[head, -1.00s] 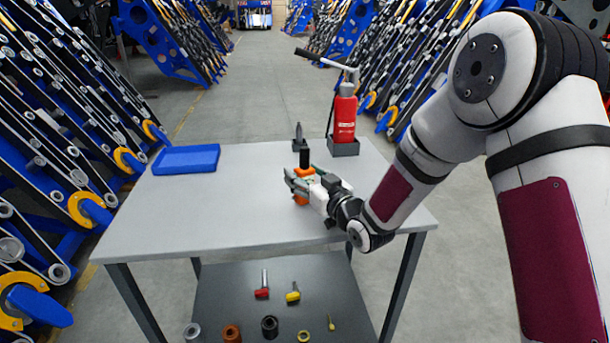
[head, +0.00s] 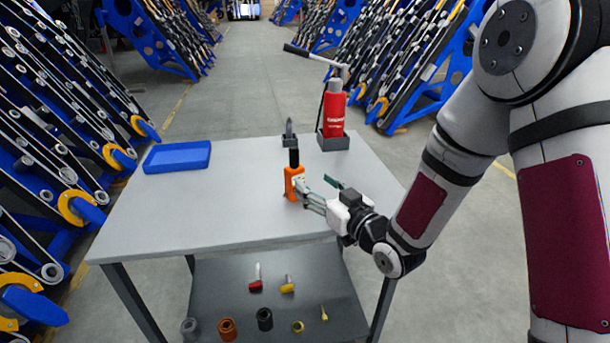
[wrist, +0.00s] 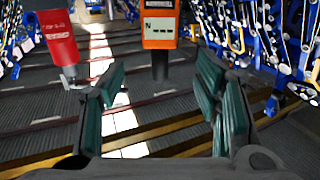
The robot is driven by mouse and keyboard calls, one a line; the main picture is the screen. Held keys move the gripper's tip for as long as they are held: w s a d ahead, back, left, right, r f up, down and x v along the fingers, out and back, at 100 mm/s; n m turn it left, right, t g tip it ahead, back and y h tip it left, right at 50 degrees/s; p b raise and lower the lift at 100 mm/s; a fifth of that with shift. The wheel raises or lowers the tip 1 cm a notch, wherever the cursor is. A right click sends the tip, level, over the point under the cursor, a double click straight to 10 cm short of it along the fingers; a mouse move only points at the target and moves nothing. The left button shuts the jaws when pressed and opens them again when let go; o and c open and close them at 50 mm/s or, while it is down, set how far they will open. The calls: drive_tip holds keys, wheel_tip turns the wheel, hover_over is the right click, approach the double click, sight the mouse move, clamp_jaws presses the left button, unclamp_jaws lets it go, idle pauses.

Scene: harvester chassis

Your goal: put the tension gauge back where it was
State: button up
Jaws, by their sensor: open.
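The orange tension gauge (head: 293,184) with a black upper part stands upright on the grey table top (head: 190,205), right of its middle. My gripper (head: 322,192) is open and empty just to the right of the gauge, at about table height. In the wrist view the gauge's orange body with its display (wrist: 160,28) shows upside down, beyond my green-padded open fingers (wrist: 160,88). The gauge is not between the finger pads. The gauge's foot is partly hard to make out in the head view.
A red canister (head: 333,116) with a lever stands in a grey holder at the table's back right, beside a small dark holder (head: 290,138) with a pointed tool. A blue tray (head: 178,157) lies at the back left. Several small parts are on the lower shelf (head: 215,290).

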drive_tip(key=shift+v, duration=1.15)
drive_tip(key=s+d+r+m+g+h, duration=0.25)
drive_tip(key=s+d+h, duration=0.35)
drive_tip(key=d, duration=0.3)
drive_tip(key=s+d+r+m+g+h, duration=0.2)
drive_tip(key=s+d+r+g+h, duration=0.25)
drive_tip(key=d, duration=0.45)
drive_tip(key=s+d+m+g, duration=0.1)
drive_tip(key=s+g, duration=0.2)
drive_tip(key=s, duration=1.1)
drive_tip(key=s+d+r+m+g, duration=0.1)
drive_tip(key=s+m+g, duration=0.1)
drive_tip(key=s, duration=1.3)
drive_tip(key=shift+d+r+g+h, duration=0.25)
drive_tip(key=shift+d+g+h, duration=0.1)
drive_tip(key=shift+g, duration=0.25)
